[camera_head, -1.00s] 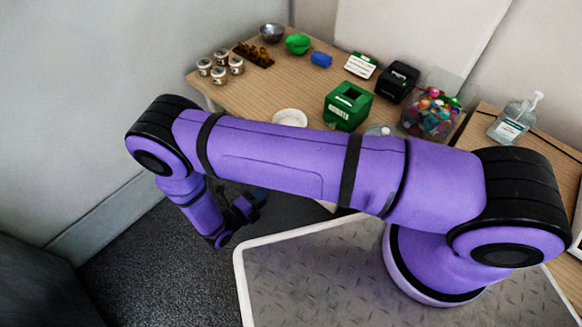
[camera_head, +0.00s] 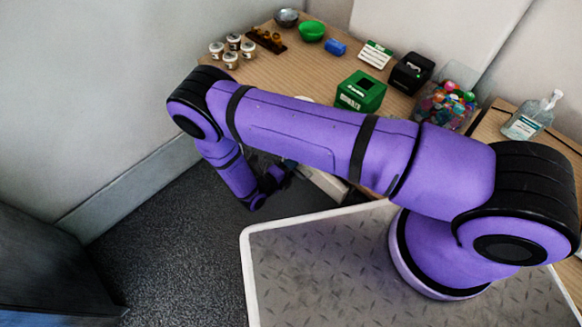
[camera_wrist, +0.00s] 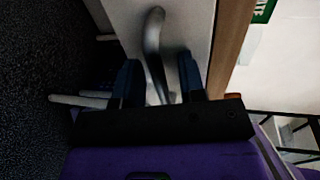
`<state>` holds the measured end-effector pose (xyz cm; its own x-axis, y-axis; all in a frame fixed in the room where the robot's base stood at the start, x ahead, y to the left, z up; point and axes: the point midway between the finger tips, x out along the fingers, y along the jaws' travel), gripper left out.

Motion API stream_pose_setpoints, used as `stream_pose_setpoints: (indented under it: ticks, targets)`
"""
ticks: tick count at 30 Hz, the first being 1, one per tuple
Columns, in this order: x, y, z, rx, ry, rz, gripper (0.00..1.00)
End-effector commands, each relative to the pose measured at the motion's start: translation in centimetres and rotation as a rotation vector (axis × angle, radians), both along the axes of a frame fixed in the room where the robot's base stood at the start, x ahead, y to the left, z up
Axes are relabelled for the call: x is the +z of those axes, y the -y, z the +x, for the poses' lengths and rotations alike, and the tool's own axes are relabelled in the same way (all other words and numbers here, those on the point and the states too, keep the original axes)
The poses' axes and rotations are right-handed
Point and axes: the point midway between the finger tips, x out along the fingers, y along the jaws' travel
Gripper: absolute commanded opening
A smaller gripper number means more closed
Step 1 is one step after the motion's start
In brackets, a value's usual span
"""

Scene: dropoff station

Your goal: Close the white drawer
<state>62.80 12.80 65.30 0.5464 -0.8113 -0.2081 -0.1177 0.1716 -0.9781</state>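The white drawer (camera_head: 322,182) shows in part under the wooden table in the head view, mostly hidden by my arm. In the wrist view its pale front (camera_wrist: 187,20) fills the upper middle, with a curved grey handle (camera_wrist: 154,38) on it. My gripper (camera_wrist: 158,64) is open, its two dark fingers apart on either side of the handle's lower part. I cannot tell whether they touch it. In the head view my gripper (camera_head: 273,179) is low beside the drawer, and its fingers are hard to make out. How far the drawer stands out is hidden.
The wooden table (camera_head: 285,70) holds several jars, a green bowl (camera_head: 311,31), a green box (camera_head: 360,92), a black device (camera_head: 410,73) and a clear bin of colourful items (camera_head: 446,105). Open dark floor (camera_head: 180,245) lies left of my arm.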

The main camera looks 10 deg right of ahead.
Motion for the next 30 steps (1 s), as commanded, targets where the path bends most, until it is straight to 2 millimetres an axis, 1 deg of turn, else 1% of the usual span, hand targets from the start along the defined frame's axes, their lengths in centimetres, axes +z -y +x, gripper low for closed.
stream_pose_setpoints:
  ticks: [7,8,9,12,17,20,27,30]
  targets:
    - [0.0,0.1,0.0,0.0,0.0,0.0,0.37]
    - [0.0,0.0,0.0,0.0,0.0,0.0,0.3]
    - [0.0,0.0,0.0,0.0,0.0,0.0,0.21]
    - [0.0,0.0,0.0,0.0,0.0,0.0,0.0]
    - [0.0,0.1,0.0,0.0,0.0,0.0,0.0]
    - [0.0,0.4,0.3,0.0,0.001,-0.001,0.0]
    - [0.0,3.4,2.3,-0.001,0.001,-0.003,0.0]
    - [0.0,3.7,2.5,0.0,0.0,-0.001,0.0]
